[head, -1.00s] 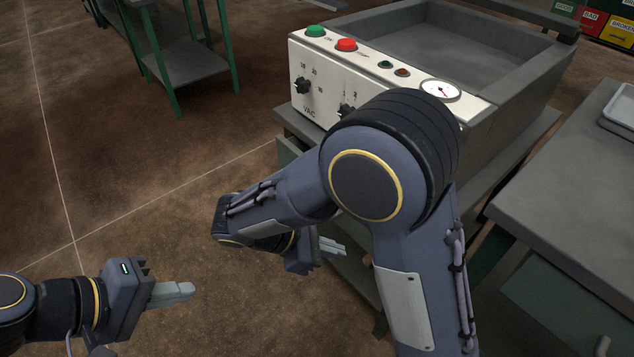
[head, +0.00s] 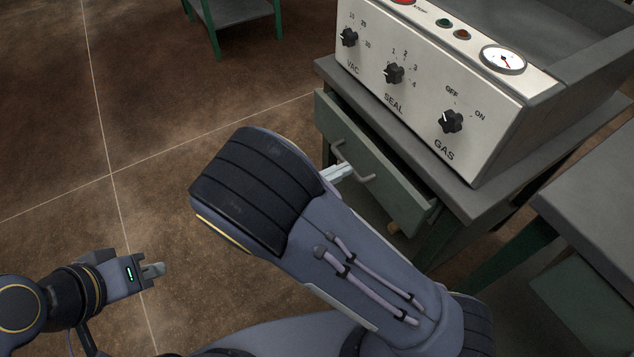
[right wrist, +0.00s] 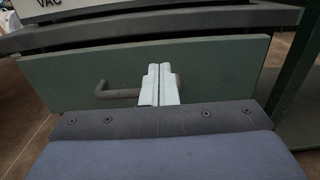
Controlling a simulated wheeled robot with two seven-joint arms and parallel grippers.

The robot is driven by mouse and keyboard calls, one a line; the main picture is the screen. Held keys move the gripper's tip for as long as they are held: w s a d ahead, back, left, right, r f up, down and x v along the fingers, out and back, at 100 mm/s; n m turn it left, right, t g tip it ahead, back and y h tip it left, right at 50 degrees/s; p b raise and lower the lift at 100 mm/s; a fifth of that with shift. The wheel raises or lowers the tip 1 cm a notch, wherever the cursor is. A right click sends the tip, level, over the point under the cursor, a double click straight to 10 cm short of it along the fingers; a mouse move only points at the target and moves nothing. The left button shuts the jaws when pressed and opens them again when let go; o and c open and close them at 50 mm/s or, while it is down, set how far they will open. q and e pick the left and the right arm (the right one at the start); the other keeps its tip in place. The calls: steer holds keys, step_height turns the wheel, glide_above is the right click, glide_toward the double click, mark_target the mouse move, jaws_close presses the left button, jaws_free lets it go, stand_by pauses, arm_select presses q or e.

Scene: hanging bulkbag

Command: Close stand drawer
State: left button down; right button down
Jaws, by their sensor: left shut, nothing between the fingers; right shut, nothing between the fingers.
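The green stand drawer (head: 405,200) sits under the machine's grey stand top (head: 330,68) and sticks out a little from the stand. It has a grey bar handle (head: 366,178) on its front. My right gripper (head: 345,171) is shut and empty at the drawer front, beside the handle. In the right wrist view, the shut fingers (right wrist: 160,84) point at the drawer front (right wrist: 215,70) and overlap the handle (right wrist: 110,92); I cannot tell whether they touch. My left gripper (head: 155,270) is shut and empty, low at the left, away from the stand.
A white control machine (head: 440,80) with knobs and a gauge stands on the stand. A grey table (head: 590,190) stands close at the right. A green-legged table (head: 235,12) is at the back. The floor at left is clear.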

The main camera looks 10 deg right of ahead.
mark_target(372, 155)
steer(key=b+x, duration=0.1)
steer(key=x, duration=0.4)
steer(key=shift+d, duration=0.15)
steer(key=shift+w+d+r+p, duration=0.1)
steer(key=shift+d+r+p, duration=0.05)
steer(key=shift+d+p, duration=0.15)
steer(key=p+x, duration=0.2)
steer(key=x, duration=0.2)
steer(key=shift+d, duration=0.15)
